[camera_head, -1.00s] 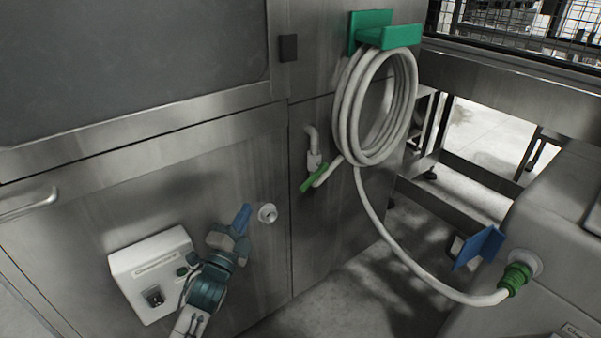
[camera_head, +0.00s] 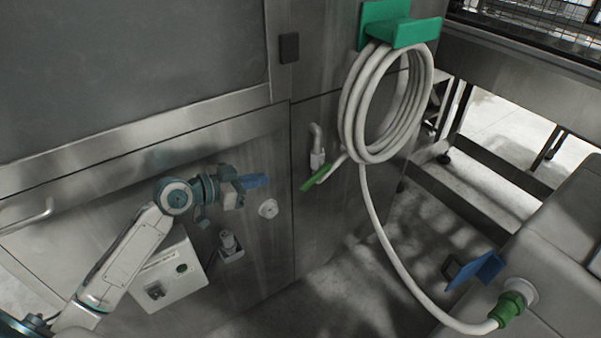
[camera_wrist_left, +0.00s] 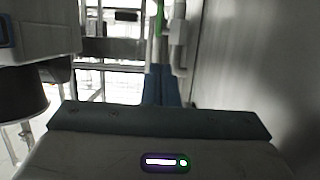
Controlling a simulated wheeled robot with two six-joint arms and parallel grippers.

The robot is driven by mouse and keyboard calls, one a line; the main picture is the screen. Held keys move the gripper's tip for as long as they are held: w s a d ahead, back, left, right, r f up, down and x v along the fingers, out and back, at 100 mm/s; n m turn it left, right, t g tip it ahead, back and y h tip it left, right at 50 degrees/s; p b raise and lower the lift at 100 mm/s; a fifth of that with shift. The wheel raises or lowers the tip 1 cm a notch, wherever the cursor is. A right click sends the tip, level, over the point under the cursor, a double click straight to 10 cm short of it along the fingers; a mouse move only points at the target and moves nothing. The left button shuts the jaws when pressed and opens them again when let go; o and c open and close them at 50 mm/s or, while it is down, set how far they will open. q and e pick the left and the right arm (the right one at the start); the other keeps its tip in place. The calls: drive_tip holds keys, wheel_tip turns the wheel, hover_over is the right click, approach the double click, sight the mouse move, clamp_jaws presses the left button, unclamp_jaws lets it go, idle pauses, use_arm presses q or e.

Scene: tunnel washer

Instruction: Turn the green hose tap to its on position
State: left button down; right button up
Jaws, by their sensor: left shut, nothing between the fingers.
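The green tap handle (camera_head: 314,178) slants below a pale bent pipe (camera_head: 317,150) on the steel wall. A white hose (camera_head: 352,140) runs from the tap and hangs in coils from a green bracket (camera_head: 405,32). My left gripper (camera_head: 262,181) has its blue fingers shut and empty, pointing right towards the tap, with a clear gap between them. In the left wrist view the shut fingers (camera_wrist_left: 161,84) point ahead. A green upright piece (camera_wrist_left: 159,18), apparently the handle, shows beyond them beside a pale pipe. My right gripper is out of view.
A round pale fitting (camera_head: 268,208) sticks out below my left gripper. A white control box (camera_head: 170,275) is on the lower panel. The hose loops down to a green coupling (camera_head: 508,308) near a blue plate (camera_head: 480,269). Air before the tap is free.

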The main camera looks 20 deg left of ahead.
use_arm(q)
approach(310, 179)
wheel_tip(310, 179, up, 2)
drive_tip(key=w+d, duration=0.2)
drive_tip(key=w, duration=0.1)
drive_tip(key=f, duration=0.1)
drive_tip(key=w+d+f+p, duration=0.1)
drive_tip(key=f, duration=0.1)
drive_tip(key=shift+w, duration=0.15)
drive_tip(key=shift+w+d+f, duration=0.15)
drive_tip(key=shift+f, duration=0.2)
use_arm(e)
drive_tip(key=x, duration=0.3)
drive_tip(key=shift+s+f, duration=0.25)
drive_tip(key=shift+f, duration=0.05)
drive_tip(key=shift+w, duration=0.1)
